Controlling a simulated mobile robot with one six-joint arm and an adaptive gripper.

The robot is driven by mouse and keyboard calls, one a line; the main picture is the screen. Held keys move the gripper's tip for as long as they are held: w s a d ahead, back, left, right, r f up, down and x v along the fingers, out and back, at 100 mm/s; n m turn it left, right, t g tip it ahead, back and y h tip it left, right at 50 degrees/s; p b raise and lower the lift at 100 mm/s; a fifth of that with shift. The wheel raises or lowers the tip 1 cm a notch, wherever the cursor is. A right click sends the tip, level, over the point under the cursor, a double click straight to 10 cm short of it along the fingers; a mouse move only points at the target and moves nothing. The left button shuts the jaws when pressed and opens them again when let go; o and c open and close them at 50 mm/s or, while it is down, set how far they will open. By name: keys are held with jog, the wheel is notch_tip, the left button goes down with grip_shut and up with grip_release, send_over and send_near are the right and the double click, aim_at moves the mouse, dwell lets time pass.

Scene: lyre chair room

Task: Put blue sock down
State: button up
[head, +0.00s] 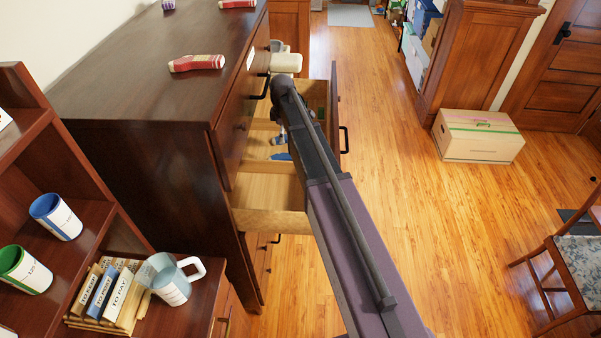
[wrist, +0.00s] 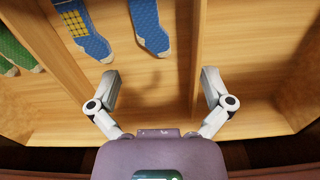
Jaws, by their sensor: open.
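Two blue socks lie flat on the bottom of an open wooden drawer (head: 268,190). In the wrist view one blue sock (wrist: 150,28) is at top centre, and the other blue sock (wrist: 85,32), with a yellow grid patch, is to its left. Both are partly cut off by the top edge. My gripper (wrist: 160,78) is open, with nothing between its fingers, on the near side of the socks and apart from them in the picture. A bit of blue sock (head: 280,157) shows in the head view, where my arm hides much of the drawer and my fingers.
Green socks (wrist: 15,50) lie left of the blue ones. A wooden divider (wrist: 198,60) runs along the drawer; the compartment to its right looks bare. Floor to the right is largely clear.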

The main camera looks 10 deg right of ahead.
jog(key=s+m, duration=1.3)
jog(key=s, duration=1.4)
jog(key=shift+d+m, duration=0.3)
jog(key=shift+d, duration=0.15)
jog(key=shift+r, duration=0.15)
